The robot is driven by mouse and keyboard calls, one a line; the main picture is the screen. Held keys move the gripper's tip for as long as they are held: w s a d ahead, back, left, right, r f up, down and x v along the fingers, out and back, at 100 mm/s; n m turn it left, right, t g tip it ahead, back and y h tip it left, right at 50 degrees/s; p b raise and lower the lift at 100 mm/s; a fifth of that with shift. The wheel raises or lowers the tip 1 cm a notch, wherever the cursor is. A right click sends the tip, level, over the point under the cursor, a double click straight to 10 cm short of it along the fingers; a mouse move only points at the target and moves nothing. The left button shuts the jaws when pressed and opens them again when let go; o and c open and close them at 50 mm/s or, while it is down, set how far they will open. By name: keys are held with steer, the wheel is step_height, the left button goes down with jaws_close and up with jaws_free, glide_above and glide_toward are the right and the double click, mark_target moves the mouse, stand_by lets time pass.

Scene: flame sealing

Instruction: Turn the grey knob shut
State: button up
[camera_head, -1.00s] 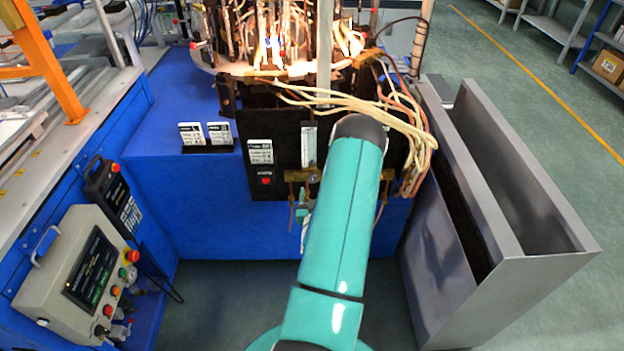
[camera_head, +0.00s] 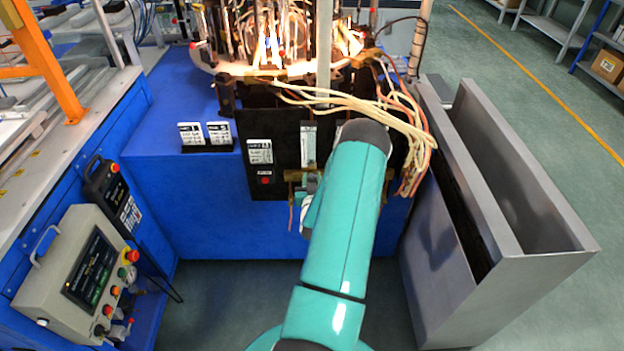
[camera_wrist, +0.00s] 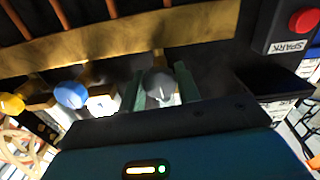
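The grey knob (camera_wrist: 159,88) sits at the middle of the wrist view, under a brass manifold (camera_wrist: 120,36). My gripper (camera_wrist: 160,76) has its two green fingers on either side of the knob. The fingers stand apart, with narrow dark gaps beside the knob; firm contact is not visible. The knob's stem runs up toward the manifold. In the head view my teal arm reaches to the front of the black panel (camera_head: 275,185) and hides the knob and most of the gripper.
A blue knob (camera_wrist: 71,95) and a yellow knob (camera_wrist: 11,104) are left of the grey one. A red button (camera_wrist: 303,20) on a SPARK box is at upper right. Pale hoses (camera_head: 345,100) hang above my arm. A grey metal bin (camera_head: 500,220) stands right.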

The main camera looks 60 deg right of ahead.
steer(key=shift+m, duration=0.5)
steer(key=o, duration=1)
steer(key=shift+c, duration=0.2)
steer(key=v, duration=1.3)
steer(key=shift+s+a, duration=0.2)
steer(key=shift+a, duration=0.15)
